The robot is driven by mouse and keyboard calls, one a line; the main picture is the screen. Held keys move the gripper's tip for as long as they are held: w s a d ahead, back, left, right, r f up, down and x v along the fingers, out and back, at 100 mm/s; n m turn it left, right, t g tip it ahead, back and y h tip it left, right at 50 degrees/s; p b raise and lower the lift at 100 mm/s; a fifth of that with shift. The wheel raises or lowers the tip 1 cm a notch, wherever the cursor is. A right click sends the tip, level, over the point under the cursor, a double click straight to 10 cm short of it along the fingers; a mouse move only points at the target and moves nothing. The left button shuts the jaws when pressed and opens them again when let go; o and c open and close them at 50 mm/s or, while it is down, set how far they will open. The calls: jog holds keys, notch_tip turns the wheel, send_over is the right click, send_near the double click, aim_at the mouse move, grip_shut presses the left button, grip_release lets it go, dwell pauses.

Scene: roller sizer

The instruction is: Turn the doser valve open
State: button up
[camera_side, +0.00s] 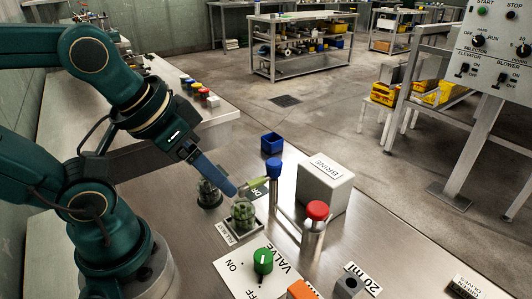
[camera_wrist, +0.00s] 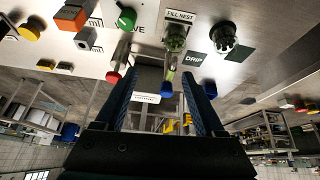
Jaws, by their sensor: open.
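The doser valve is a green round knob (camera_side: 263,261) with a white mark on top, set on a white plate lettered VALVE, ON and OFF. I cannot tell exactly which word the mark points to. The knob also shows in the wrist view (camera_wrist: 126,18), at the top left. My gripper (camera_side: 237,191) is open, above and behind the knob, with its blue fingers near the jar at the fill nest. In the wrist view my gripper (camera_wrist: 158,68) has its two fingers wide apart, with nothing clearly held between them; the knob lies beyond the left fingertip.
A jar with green contents (camera_side: 243,213) stands close under the fingers. A blue-topped post with a spout (camera_side: 274,170), a red-topped post (camera_side: 316,212) and the white BRINE box (camera_side: 325,183) stand to the right. An orange block (camera_side: 301,290) lies nearer the front.

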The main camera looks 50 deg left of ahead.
jog(key=w+d+n, duration=0.1)
jog(key=w+n, duration=0.2)
jog(key=n+g, duration=0.2)
jog(key=g, duration=0.4)
send_over(263, 255)
jog(key=f, duration=0.9)
jog(key=shift+w+f, duration=0.15)
jog(key=shift+w, duration=0.05)
jog(key=shift+s+d+f, duration=0.1)
jog(key=shift+s+f, duration=0.15)
jog(key=shift+f, duration=2.6)
grip_shut()
